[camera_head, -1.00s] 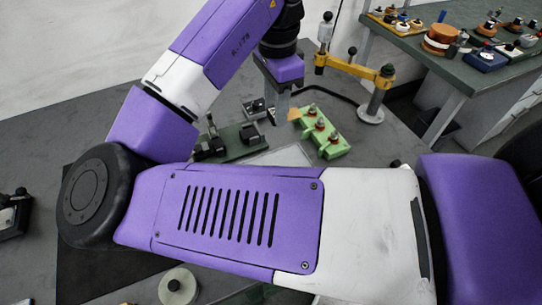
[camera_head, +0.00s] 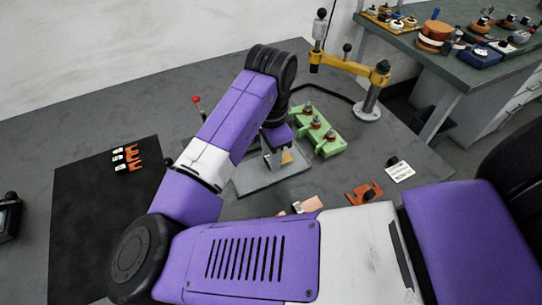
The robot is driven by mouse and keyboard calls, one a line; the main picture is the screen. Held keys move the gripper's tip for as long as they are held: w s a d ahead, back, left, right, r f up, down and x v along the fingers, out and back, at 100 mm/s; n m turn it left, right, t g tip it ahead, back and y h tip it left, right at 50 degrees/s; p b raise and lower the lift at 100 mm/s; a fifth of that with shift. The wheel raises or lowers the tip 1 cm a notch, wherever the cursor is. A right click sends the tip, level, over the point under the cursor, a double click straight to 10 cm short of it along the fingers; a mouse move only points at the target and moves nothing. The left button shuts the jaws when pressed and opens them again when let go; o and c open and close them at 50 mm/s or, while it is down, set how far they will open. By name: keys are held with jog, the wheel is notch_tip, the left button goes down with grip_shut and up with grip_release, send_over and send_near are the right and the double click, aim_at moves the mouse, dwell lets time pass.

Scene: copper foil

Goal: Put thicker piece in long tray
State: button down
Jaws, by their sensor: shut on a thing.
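My gripper (camera_head: 273,158) points down above a grey metal tray (camera_head: 250,185) near the middle of the bench. It is shut on a small copper-coloured piece (camera_head: 287,157), whose edge shows at the right of the fingers. The piece appears to be over the tray; I cannot tell whether it touches it. Its thickness cannot be judged. Another flat copper-coloured piece (camera_head: 312,204) lies nearer, partly hidden behind my arm. My arm covers part of the bench left of the tray.
A green fixture (camera_head: 329,147) with several knobs stands just right of the gripper. A yellow-armed stand (camera_head: 350,62) is behind it. An orange-brown part (camera_head: 364,193) and a white label card (camera_head: 400,172) lie at right. A black mat (camera_head: 95,220) with orange clips (camera_head: 127,158) is at left.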

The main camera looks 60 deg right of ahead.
jog(key=shift+f, duration=0.3)
jog(key=shift+f, duration=0.2)
jog(key=c, duration=1)
grip_release()
